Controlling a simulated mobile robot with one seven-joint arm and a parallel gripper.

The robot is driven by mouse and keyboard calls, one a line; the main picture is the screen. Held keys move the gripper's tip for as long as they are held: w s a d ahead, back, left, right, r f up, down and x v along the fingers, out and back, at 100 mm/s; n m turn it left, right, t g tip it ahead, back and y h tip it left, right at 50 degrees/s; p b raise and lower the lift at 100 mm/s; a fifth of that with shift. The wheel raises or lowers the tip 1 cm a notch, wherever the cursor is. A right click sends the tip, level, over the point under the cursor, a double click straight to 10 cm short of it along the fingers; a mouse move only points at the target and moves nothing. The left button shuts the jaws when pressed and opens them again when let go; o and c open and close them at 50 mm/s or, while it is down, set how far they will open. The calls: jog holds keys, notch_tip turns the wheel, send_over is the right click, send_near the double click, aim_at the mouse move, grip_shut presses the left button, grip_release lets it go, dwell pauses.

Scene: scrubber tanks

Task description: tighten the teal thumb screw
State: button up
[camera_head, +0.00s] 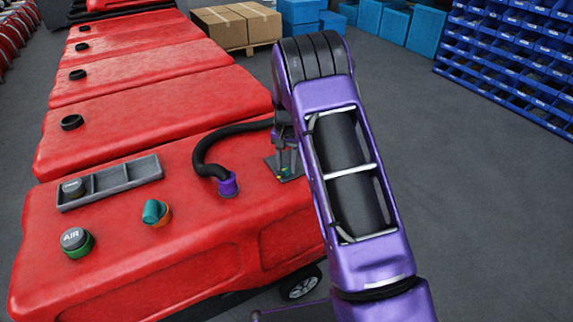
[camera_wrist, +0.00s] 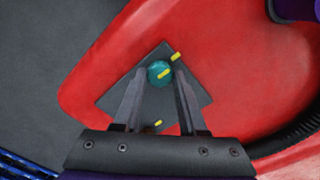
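The teal thumb screw (camera_wrist: 157,70) is a round knob with a yellow mark, on a grey plate (camera_wrist: 115,97) on the red tank. In the head view the plate (camera_head: 271,164) lies near the tank's right end, with the screw mostly hidden by my gripper (camera_head: 287,165). In the wrist view my gripper (camera_wrist: 160,72) points down, with one fingertip on each side of the screw. The fingers look apart, with little room to the knob; I cannot tell whether they touch it. Two more yellow marks show on the plate, above right and below the screw.
A black hose (camera_head: 205,150) ends in a purple collar (camera_head: 228,185) left of my gripper. The tank (camera_head: 190,235) also carries a grey tray (camera_head: 110,182), a tilted teal cap (camera_head: 154,211) and a green-based AIR cap (camera_head: 75,242). More red tanks stand behind.

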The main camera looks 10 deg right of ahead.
aim_at(287, 168)
jog(key=o, duration=0.4)
notch_tip(287, 168, up, 18)
jog(key=shift+f+p, duration=0.2)
jog(key=shift+p, duration=0.75)
